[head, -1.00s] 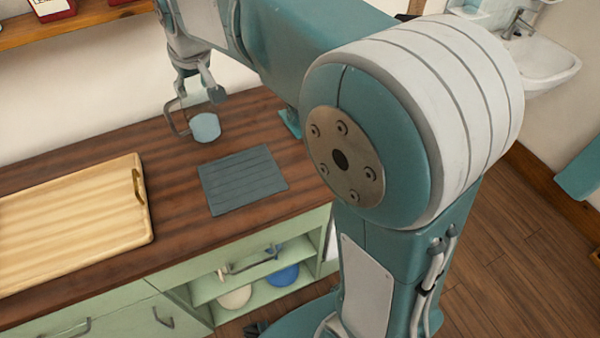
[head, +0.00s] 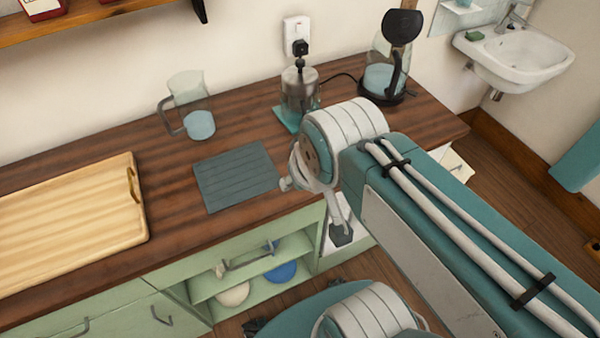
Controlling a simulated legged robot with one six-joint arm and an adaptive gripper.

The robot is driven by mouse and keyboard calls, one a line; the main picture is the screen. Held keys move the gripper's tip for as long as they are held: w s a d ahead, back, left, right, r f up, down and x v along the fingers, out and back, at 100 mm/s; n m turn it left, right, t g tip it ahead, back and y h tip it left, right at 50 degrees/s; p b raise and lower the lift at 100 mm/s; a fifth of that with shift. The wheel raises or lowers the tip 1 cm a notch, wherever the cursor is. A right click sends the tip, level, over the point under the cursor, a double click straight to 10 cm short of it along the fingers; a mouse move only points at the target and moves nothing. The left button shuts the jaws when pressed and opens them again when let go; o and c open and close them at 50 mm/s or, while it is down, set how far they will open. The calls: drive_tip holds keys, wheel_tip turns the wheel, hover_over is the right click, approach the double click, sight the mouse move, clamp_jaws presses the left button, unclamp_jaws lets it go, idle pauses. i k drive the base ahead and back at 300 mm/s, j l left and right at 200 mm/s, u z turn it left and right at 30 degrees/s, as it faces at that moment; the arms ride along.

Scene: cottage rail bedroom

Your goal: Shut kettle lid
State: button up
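The glass kettle (head: 378,76) stands on its black base at the back right of the counter, with bluish liquid low inside. Its black round lid (head: 403,27) is raised upright, so the kettle is open. My gripper (head: 338,228) hangs in front of the counter's front edge, below and to the left of the kettle and well apart from it. One finger with a dark pad shows; the other is mostly hidden by the wrist, so its opening is unclear. I see nothing held in it.
A glass pitcher (head: 196,112) with bluish liquid stands left on the counter. A metal-topped press or grinder (head: 299,92) stands on a teal mat, left of the kettle. A grey mat (head: 236,176) and wooden tray (head: 70,220) lie in front.

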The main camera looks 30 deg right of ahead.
sight(400, 28)
drive_tip(key=k+l, duration=0.1)
drive_tip(key=l, duration=1.15)
drive_tip(key=k+z, duration=0.05)
drive_tip(key=k, duration=0.05)
